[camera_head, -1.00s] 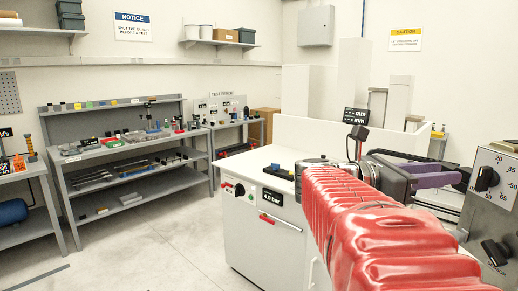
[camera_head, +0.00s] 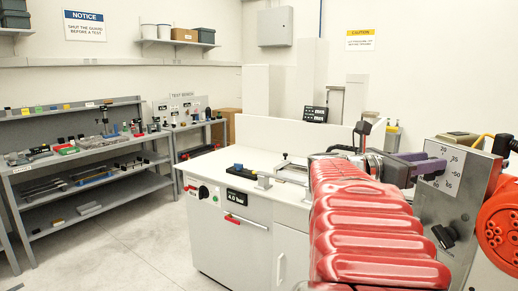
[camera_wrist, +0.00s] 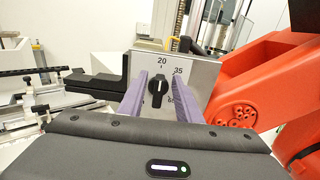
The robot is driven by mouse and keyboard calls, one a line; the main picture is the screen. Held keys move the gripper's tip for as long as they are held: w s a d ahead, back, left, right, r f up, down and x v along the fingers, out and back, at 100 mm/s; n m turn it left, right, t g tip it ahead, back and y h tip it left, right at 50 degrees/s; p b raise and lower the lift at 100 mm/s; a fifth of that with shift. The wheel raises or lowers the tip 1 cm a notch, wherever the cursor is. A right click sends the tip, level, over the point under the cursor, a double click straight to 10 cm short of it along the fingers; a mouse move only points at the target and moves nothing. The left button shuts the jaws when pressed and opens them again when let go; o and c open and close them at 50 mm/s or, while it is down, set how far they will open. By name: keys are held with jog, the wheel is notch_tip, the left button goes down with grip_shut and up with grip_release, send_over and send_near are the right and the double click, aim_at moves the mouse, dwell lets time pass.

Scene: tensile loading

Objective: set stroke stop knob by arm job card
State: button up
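The stroke stop knob is a black knob (camera_wrist: 158,90) on a grey dial panel (camera_wrist: 202,72), seen in the wrist view. Its white pointer line points up, close to the 20 mark. Marks 35 and 65 also show. My gripper (camera_wrist: 157,79) has two purple fingers, open, one on each side of the knob as seen from the wrist. I cannot tell whether they touch it. In the head view my gripper (camera_head: 428,167) is at the dial panel (camera_head: 462,190) and hides the knob; marks around the dial run from 20 to 80.
A black lever-like knob (camera_head: 443,237) sits lower on the panel. A red machine part (camera_head: 501,228) stands close on its right, also seen in the wrist view (camera_wrist: 250,85). A white machine cabinet (camera_head: 245,250) is left of my arm. Shelved benches (camera_head: 75,175) stand further left.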

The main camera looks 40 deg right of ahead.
jog(key=shift+d, duration=0.15)
grip_shut()
dwell(0.4)
